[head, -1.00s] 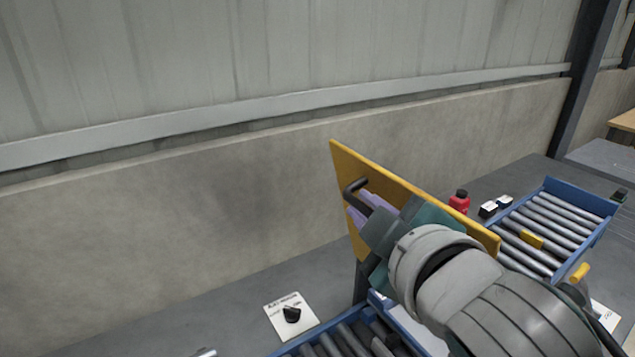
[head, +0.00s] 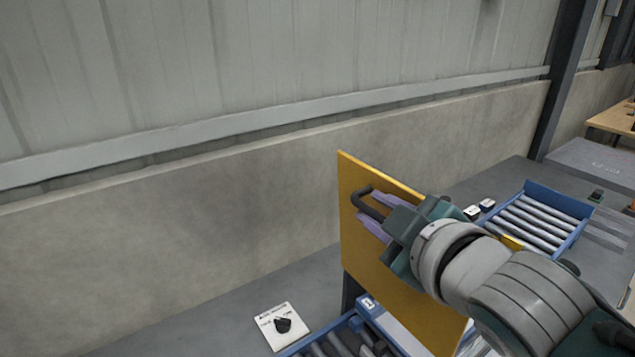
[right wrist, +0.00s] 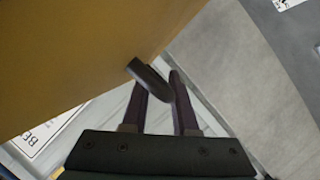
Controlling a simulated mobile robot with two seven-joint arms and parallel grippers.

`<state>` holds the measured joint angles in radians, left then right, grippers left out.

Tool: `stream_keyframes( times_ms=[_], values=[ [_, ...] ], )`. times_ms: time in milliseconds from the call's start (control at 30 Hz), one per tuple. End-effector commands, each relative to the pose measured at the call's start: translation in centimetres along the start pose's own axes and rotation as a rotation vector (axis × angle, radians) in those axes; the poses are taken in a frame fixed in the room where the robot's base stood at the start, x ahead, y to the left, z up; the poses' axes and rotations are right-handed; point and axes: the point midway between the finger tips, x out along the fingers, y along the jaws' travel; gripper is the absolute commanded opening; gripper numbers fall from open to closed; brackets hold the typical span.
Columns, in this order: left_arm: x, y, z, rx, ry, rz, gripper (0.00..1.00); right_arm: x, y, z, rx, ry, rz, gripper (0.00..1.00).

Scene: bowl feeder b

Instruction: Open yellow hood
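The yellow hood (head: 385,270) stands raised as a flat panel in the middle of the head view, with its broad face showing. It also fills the upper left of the right wrist view (right wrist: 80,50). A black bent handle (head: 364,203) sticks out from its face. My right gripper (head: 381,214) is at the handle, its two purple fingers apart. In the right wrist view the handle's end (right wrist: 152,82) lies at the gap between the fingers (right wrist: 163,90); whether it touches them I cannot tell. My left gripper is not in view.
A white card with a black knob (head: 283,325) lies on the grey table at the lower left. A blue tray of metal rollers (head: 545,215) stands at the right. Another blue roller unit (head: 365,308) is below the hood. A concrete wall (head: 200,240) runs behind the table.

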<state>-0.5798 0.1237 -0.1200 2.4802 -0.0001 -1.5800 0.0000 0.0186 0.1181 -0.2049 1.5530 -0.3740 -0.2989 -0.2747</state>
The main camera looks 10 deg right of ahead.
Motion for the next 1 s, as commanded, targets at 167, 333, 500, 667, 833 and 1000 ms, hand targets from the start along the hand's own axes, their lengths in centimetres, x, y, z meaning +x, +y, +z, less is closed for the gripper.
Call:
stream_keyframes(
  times_ms=[167, 333, 500, 667, 833, 1000],
  values=[
    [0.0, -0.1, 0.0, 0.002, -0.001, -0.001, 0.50, -0.4, 0.0, 0.0, 0.000, 0.000, 0.000, 0.27],
    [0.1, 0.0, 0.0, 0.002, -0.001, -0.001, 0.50, -2.5, -0.1, 0.0, 0.000, 0.000, -0.001, 0.27],
    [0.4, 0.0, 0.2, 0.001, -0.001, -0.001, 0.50, -5.5, -0.1, 0.1, 0.000, 0.000, -0.002, 0.27],
    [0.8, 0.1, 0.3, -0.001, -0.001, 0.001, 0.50, -8.1, -0.1, 0.2, -0.001, -0.001, -0.002, 0.27],
    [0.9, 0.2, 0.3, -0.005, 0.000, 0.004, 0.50, -9.6, -0.1, 0.1, -0.001, 0.000, 0.000, 0.27],
    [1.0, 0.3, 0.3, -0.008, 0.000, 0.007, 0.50, -10.0, 0.0, 0.0, -0.001, -0.001, 0.000, 0.27]
  ],
)
